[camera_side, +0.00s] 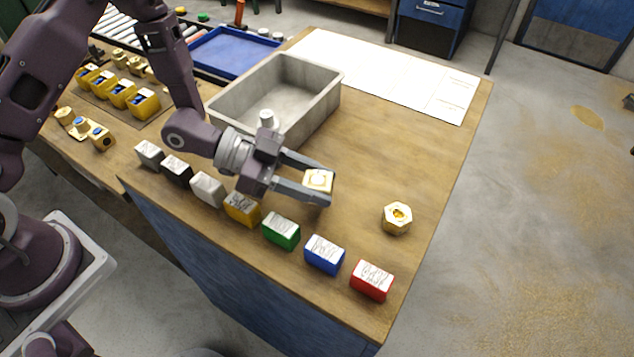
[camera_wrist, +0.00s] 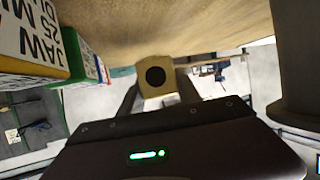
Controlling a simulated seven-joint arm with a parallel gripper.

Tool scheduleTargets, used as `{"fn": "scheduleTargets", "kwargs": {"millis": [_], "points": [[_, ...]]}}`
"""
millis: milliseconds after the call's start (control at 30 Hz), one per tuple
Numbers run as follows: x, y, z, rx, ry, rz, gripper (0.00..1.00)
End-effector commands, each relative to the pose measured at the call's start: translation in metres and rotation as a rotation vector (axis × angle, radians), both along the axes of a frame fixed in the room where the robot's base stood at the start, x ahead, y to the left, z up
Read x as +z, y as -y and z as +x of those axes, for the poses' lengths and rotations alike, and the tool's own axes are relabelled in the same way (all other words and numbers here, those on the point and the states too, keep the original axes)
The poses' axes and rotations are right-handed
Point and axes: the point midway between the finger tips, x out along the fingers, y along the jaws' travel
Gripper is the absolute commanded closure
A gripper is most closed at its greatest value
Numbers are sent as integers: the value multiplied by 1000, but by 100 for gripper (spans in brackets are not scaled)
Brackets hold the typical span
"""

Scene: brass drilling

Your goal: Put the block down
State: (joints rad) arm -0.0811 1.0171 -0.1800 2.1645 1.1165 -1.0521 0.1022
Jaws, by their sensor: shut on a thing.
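A brass block (camera_side: 318,181) with a pale top sits between the fingertips of my gripper (camera_side: 312,186), which is shut on it. In the wrist view the block (camera_wrist: 156,78) shows a dark round hole in its face, with a finger on each side. In the side view my gripper is over the wooden bench (camera_side: 400,150), behind the row of coloured blocks. I cannot tell whether the block touches the bench top. A hexagonal brass piece (camera_side: 397,218) with a hole stands on the bench to the right of my gripper.
Labelled blocks stand along the front edge, including a green block (camera_side: 281,231), a blue block (camera_side: 324,254) and a red block (camera_side: 371,280). A grey bin (camera_side: 325,97) is behind my gripper. White sheets (camera_side: 400,75) lie at the back. Bench between gripper and hexagonal piece is clear.

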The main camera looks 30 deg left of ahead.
Motion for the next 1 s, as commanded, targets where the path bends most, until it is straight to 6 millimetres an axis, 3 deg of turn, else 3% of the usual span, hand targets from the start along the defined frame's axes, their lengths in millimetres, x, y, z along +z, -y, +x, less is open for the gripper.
{"fn": "scheduleTargets", "kwargs": {"millis": [767, 800, 900, 1000], "points": [[-15, 0, 1, 1, 3, -3, 100], [-15, 0, 0, 2, 1, -1, 56], [-15, 0, 0, 2, 1, 0, 38], [-15, 0, 0, 2, 1, 0, 38]]}}
